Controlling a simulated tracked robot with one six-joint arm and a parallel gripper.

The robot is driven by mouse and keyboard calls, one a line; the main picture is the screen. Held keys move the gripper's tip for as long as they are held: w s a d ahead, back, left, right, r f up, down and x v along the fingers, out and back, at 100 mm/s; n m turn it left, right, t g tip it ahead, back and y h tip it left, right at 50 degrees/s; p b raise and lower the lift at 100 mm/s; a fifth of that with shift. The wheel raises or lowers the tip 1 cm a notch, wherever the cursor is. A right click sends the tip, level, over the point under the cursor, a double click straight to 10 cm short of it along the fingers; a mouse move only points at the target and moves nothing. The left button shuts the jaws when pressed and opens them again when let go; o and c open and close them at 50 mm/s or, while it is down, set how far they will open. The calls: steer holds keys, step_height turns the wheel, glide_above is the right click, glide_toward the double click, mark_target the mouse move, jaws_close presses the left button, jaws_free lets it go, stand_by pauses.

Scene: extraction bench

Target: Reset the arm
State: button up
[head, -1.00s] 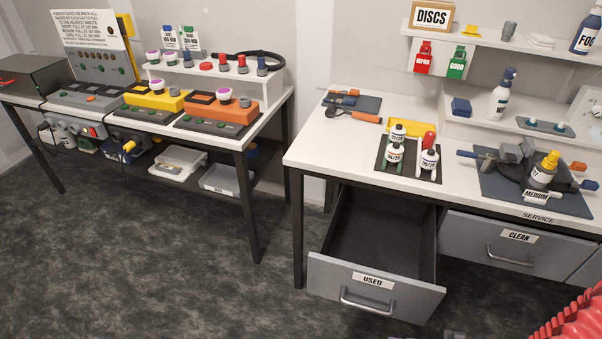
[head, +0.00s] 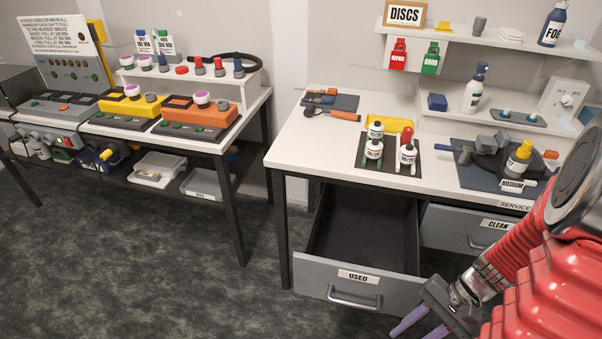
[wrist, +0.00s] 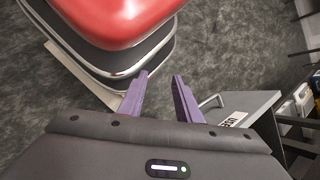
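My gripper (head: 425,320) shows at the lower right of the head view, low in front of the benches, at the end of my red arm. In the wrist view its two purple fingers (wrist: 160,95) stand apart with only dark carpet between them, so it is open and empty. The open drawer labelled USED (head: 352,279) is just left of the gripper in the head view. It also shows at the right in the wrist view (wrist: 246,112), apart from the fingers. The inside of the drawer that I can see looks empty.
The CLEAN drawer (head: 462,231) is shut, partly behind my arm. The service bench (head: 310,150) holds a dark mat with several bottles (head: 375,140) and a dark tool mat with a yellow-capped bottle (head: 518,157). Another bench (head: 252,100) stands left. The carpet (head: 130,270) is clear.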

steer(key=w+a+r+n+t+h, duration=0.1)
steer(key=w+r+n+t+h, duration=0.15)
steer(key=r, duration=0.45)
steer(key=w+a+r+n+t+h, duration=0.1)
steer(key=w+r+n+h, duration=0.2)
steer(key=r, duration=0.4)
steer(key=a+r+n+t+h, duration=0.1)
steer(key=a+r+n+t, duration=0.2)
steer(key=a+r, duration=0.6)
steer(key=shift+s+r+n+t, duration=0.25)
steer(key=shift+r+n+t, duration=0.1)
steer(key=shift+r+n, duration=0.4)
steer(key=shift+d, duration=0.1)
stand_by(0.4)
